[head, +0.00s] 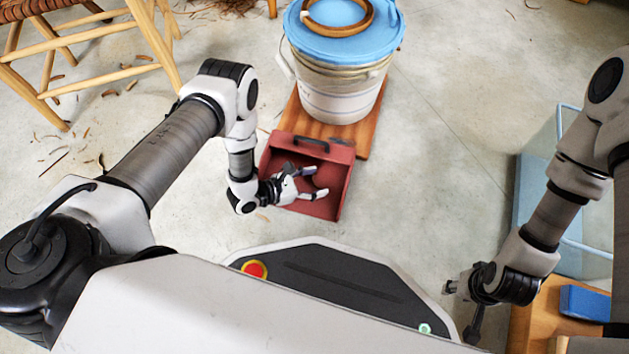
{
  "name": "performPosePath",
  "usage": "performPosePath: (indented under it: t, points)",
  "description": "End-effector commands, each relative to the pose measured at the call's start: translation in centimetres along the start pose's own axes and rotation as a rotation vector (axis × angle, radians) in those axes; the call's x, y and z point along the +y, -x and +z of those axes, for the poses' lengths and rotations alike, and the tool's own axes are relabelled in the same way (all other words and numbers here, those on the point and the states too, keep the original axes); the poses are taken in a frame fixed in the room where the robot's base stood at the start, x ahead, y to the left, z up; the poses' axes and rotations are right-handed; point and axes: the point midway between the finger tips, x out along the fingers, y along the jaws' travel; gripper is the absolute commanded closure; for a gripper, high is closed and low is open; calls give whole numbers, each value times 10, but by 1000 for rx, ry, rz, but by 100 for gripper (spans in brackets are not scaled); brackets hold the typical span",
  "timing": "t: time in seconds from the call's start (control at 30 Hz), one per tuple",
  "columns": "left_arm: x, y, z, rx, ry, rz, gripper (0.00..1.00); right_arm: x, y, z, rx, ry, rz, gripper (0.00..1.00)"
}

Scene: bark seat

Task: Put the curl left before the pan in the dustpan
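The red dustpan (338,190) lies on the floor in the middle of the head view, its dark handle at the back. My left gripper (318,182) is over the pan with its fingers spread; I see nothing between them. The gripper and wrist hide part of the pan's inside and its left front. Only a small faint brownish bit (263,217) shows on the floor just left of the pan's front; I cannot tell whether it is a curl. My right gripper (460,308) is at the lower right, its fingers apart, away from the pan.
A white bucket (340,102) with a blue lid stands on a wooden board (371,130) behind the pan. A wooden chair (50,62) stands at the upper left, with several bark curls around it. Floor right of the pan is clear.

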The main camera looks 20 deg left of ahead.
Motion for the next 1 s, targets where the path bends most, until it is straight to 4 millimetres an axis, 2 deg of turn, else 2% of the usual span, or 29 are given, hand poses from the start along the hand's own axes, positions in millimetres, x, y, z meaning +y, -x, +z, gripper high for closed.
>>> performPosePath:
  t: [0.23,0.33,0.47,0.6,0.8,1.0]
  points:
    - [0,0,1,0,0,0,32,0,1,0,0,0,0,60]
    - [0,4,6,0,0,0,32,0,8,1,-4,-1,0,60]
    - [1,28,9,2,3,3,32,0,25,5,-15,-7,-2,60]
    - [1,66,10,3,4,5,32,0,49,10,-31,-16,-4,60]
    - [0,110,7,1,1,3,32,-1,67,10,-35,-11,-5,60]
    - [0,122,3,0,0,0,32,-1,69,10,-36,-9,-5,60]
